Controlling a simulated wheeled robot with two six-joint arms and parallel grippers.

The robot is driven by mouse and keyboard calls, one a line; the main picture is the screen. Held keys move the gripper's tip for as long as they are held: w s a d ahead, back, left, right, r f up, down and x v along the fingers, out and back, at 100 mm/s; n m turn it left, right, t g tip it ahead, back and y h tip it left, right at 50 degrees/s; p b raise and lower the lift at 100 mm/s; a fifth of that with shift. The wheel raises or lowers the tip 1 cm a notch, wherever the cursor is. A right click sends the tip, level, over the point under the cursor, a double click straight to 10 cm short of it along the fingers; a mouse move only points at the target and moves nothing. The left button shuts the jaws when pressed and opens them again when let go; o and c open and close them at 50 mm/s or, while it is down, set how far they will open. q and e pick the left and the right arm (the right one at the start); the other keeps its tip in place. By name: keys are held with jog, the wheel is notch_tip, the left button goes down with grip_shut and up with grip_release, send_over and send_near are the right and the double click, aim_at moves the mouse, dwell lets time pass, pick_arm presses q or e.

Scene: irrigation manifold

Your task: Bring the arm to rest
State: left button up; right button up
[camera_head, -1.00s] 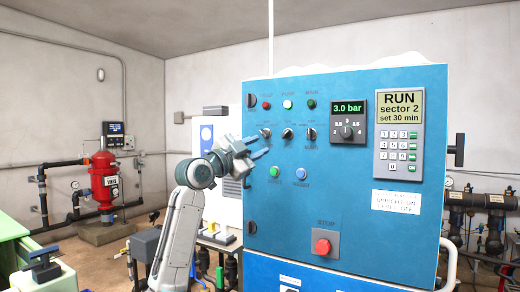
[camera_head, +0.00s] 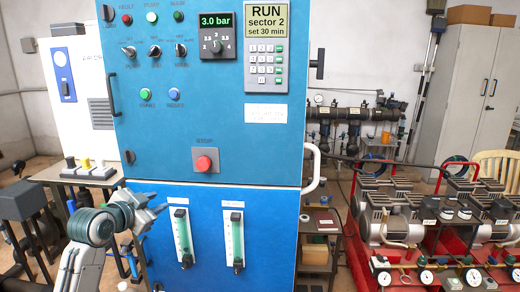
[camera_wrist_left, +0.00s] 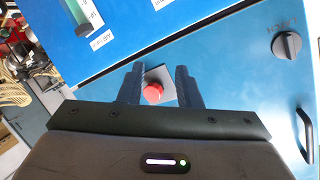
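My left arm comes in at the lower left of the head view. Its gripper (camera_head: 150,212) is in front of the left edge of the cabinet's lower blue panel, below the red stop button (camera_head: 204,163). In the left wrist view, the two dark fingers (camera_wrist_left: 158,88) stand apart with nothing held between them. A red button (camera_wrist_left: 152,93) on a grey plate shows beyond the gap, apart from the fingers. My right gripper is not in view.
The blue control cabinet (camera_head: 205,115) has knobs, lit buttons, a 3.0 bar display (camera_head: 216,20) and a RUN sector 2 screen (camera_head: 268,17). Two flow tubes (camera_head: 234,240) are on its lower panel. A white handle (camera_head: 313,168) sticks out at its right. Pumps (camera_head: 390,212) stand on a red frame at right.

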pick_arm(q)
jog(key=s+d+f+n+g+y, duration=0.1)
jog(key=s+f+g, duration=0.1)
jog(key=s+f, duration=0.45)
jog(key=s+d+f+n+g+y, duration=0.1)
jog(key=s+f, duration=0.2)
jog(key=f, duration=0.6)
jog(key=s+f+n+g+y, duration=0.1)
jog(key=s+f+n+g, duration=0.1)
jog(key=s+f, duration=0.65)
jog(key=s+f+n+g+y, duration=0.1)
jog(key=s+f+n+g, duration=0.15)
jog(key=s, duration=1.15)
jog(key=s+f+n+g+y, duration=0.1)
jog(key=s+f+n+g, duration=0.15)
jog(key=s+f, duration=0.65)
jog(key=s+a+f+g, duration=0.1)
jog(key=s+a+f, duration=0.1)
jog(key=f, duration=1.1)
jog(key=s+a+f+g, duration=0.1)
jog(key=a+f, duration=0.1)
jog(key=f, duration=1.1)
jog(key=s+f+g, duration=0.1)
jog(key=s+f, duration=1.7)
jog(key=f, duration=0.2)
jog(key=shift+s+a, duration=0.2)
jog(key=shift+a, duration=0.2)
